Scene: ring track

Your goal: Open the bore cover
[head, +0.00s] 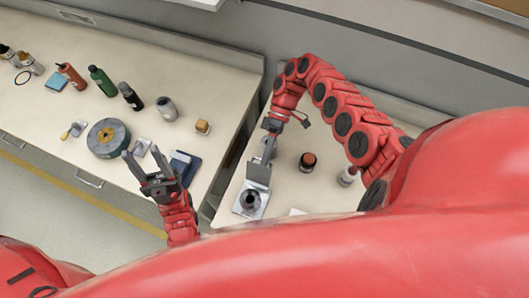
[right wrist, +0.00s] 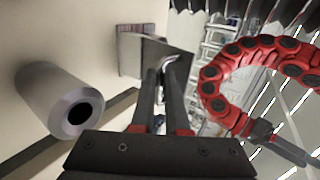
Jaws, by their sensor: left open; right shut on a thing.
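The bore is a dark round hole in a grey cylinder (head: 250,198) on a pale square base, on the right-hand bench. In the right wrist view the cylinder (right wrist: 55,97) shows its dark bore uncovered. My right gripper (head: 264,153) is shut on a flat grey plate, seemingly the bore cover (head: 257,173), just behind the bore. In the right wrist view the fingertips (right wrist: 169,72) pinch the plate (right wrist: 150,55) at its edge, to the side of the cylinder. My left gripper (head: 146,167) is open and empty above the left bench; it also shows in the right wrist view (right wrist: 283,140).
A dark jar with an orange-red lid (head: 307,161) stands right of the bore. A gap separates the two benches.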

